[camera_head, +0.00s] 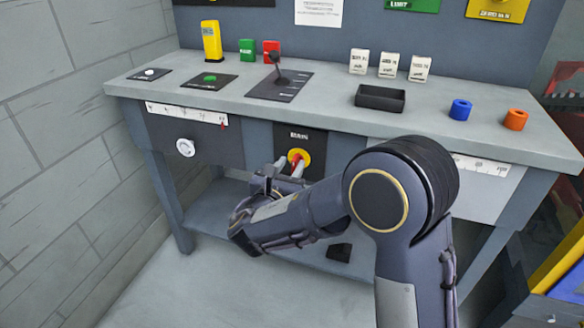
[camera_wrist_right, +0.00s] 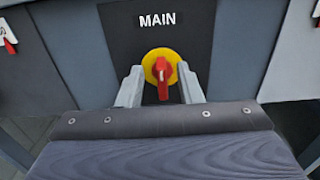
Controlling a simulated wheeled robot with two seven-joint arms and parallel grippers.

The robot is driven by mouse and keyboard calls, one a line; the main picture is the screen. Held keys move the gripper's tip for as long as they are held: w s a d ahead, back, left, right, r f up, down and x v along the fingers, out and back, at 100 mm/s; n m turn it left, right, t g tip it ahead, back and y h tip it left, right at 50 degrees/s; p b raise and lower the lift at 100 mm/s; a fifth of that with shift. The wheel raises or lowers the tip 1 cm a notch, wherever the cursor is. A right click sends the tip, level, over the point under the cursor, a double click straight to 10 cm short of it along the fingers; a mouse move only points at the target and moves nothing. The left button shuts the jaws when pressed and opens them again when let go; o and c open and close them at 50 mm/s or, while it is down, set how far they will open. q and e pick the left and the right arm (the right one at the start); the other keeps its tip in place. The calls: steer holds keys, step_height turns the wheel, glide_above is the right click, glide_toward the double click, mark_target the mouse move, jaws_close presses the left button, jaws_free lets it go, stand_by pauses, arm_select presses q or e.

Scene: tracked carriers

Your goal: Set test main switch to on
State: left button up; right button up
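The main switch is a red rotary handle (camera_wrist_right: 162,78) on a round yellow plate (camera_wrist_right: 152,60), on a dark panel marked MAIN on the bench front. In the right wrist view the handle stands upright. In the head view the switch (camera_head: 299,157) shows just above my right gripper (camera_head: 276,177). In the right wrist view my right gripper (camera_wrist_right: 160,90) is open, with one finger on each side of the handle. I cannot tell whether the fingers touch the handle. My left gripper is not in view.
The bench (camera_head: 330,95) carries a lever on a dark plate (camera_head: 279,84), a black tray (camera_head: 380,98), a blue ring (camera_head: 460,109) and an orange ring (camera_head: 515,119). A white knob (camera_head: 185,148) sits on the front left panel. A block wall (camera_head: 60,130) stands at left.

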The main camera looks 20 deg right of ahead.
steer(key=shift+x, duration=0.85)
jaws_close()
